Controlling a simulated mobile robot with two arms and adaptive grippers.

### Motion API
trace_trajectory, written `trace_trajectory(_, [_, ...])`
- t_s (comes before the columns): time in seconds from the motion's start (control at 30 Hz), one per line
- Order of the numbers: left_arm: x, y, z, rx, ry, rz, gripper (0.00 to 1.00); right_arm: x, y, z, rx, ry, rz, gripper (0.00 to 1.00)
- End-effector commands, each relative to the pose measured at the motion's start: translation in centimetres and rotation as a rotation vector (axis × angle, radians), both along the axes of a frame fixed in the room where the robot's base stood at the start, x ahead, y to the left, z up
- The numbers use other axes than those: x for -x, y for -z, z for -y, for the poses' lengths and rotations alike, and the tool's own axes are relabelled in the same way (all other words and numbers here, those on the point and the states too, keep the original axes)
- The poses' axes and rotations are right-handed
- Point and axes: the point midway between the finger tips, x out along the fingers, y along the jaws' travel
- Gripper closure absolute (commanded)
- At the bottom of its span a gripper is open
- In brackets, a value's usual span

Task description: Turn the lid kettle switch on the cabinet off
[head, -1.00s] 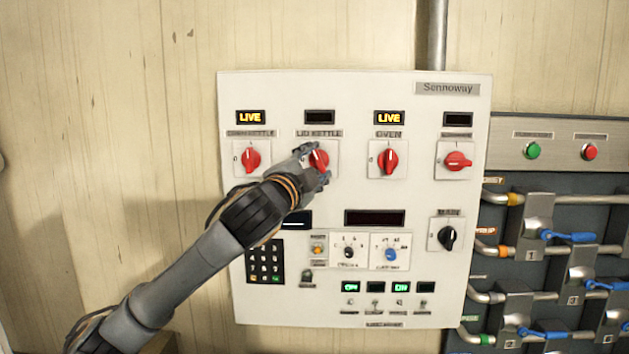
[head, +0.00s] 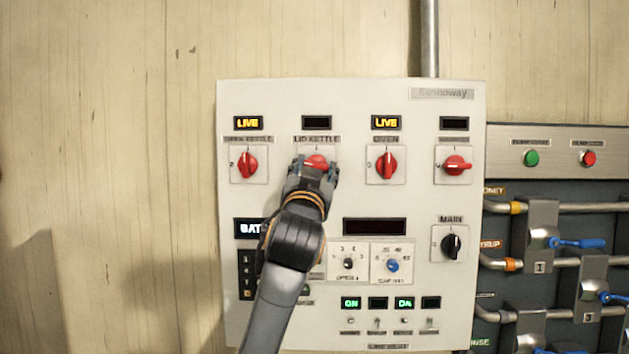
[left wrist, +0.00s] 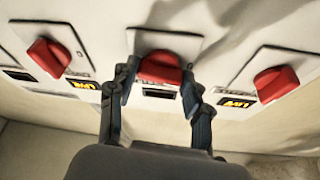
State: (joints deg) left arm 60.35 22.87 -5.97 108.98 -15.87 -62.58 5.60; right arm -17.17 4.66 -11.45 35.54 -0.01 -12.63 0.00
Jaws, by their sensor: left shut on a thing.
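The lid kettle switch (head: 316,162) is a red rotary knob on the white cabinet panel (head: 345,100), under the label LID KETTLE. The display above it (head: 316,122) is dark. My left gripper (head: 314,168) is shut on this knob, with one finger on each side. The red knob also shows between the fingers in the left wrist view (left wrist: 160,67). In the head view the knob looks turned toward the horizontal, with its lower part hidden by the gripper. My right gripper is not in view.
The open kettle knob (head: 243,165) and the oven knob (head: 387,165) flank it, both under lit LIVE displays. A fourth red knob (head: 457,166) is horizontal under a dark display. Pipes with blue-handled valves (head: 577,243) stand at the right.

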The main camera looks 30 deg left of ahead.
Motion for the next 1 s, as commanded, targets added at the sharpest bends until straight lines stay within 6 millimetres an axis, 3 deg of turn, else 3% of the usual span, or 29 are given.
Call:
trace_trajectory(0.4, [0.0, -0.2, 0.1, 0.178, 0.0, 0.116, 0.83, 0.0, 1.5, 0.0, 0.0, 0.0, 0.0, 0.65])
trace_trajectory(1.0, [0.1, -0.4, 0.1, 0.207, 0.002, 0.137, 0.83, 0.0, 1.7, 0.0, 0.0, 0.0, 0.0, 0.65])
